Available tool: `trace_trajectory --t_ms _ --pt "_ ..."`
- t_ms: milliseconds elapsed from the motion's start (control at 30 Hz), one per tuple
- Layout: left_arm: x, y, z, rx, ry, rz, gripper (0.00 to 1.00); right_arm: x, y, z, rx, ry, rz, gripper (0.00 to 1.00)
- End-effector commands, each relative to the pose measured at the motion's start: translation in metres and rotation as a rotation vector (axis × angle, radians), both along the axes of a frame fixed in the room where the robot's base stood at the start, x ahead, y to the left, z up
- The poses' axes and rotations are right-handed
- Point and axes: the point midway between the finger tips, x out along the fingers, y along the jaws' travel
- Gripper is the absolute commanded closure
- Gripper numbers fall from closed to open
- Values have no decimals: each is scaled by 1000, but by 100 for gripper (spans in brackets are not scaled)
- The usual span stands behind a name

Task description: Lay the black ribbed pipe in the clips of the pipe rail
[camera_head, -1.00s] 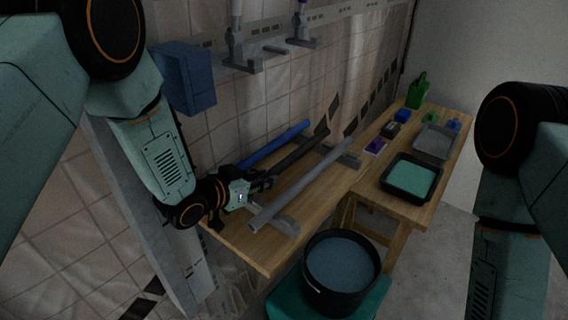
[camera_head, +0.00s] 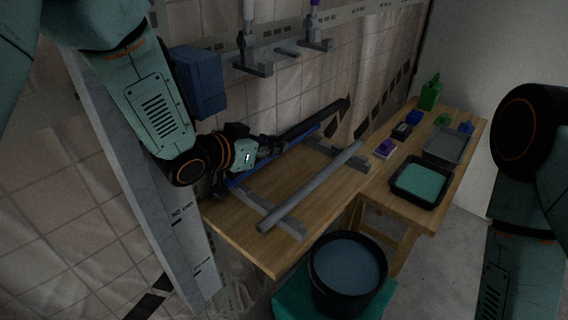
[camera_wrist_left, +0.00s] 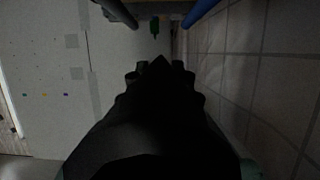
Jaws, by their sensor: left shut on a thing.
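The black ribbed pipe (camera_head: 318,118) is in my left gripper (camera_head: 270,147), slanting up to the right above the table beside the wall. The gripper is shut around its near part and hides that stretch. In the left wrist view the gripper (camera_wrist_left: 160,75) is a dark shape and the pipe cannot be told apart from it. Grey brackets (camera_head: 254,68) and (camera_head: 317,45) stick out from the tiled wall above; they may be the clips of the pipe rail. My right gripper is out of view; only its arm shows at the right.
A blue pipe (camera_head: 245,180) and a grey pipe (camera_head: 310,187) lie on grey cradles on the wooden table (camera_head: 245,233). A blue box (camera_head: 198,80) hangs on the wall. A black bucket (camera_head: 346,267) stands in front; trays (camera_head: 420,180) lie on the right table.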

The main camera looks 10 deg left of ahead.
Motion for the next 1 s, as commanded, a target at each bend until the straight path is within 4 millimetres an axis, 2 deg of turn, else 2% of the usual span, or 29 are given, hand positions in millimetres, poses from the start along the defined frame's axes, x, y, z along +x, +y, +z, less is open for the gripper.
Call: trace_trajectory --t_ms 267,500,667,833,1000 --pt "0 0 -3 0 0 0 100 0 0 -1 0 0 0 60" --pt "0 0 -41 -1 2 1 100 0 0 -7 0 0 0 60" --pt "0 0 -54 -1 -1 0 100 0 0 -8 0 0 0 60" --pt "0 0 -81 -2 1 1 100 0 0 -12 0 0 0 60" --pt "0 0 -95 -1 0 0 100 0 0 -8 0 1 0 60"
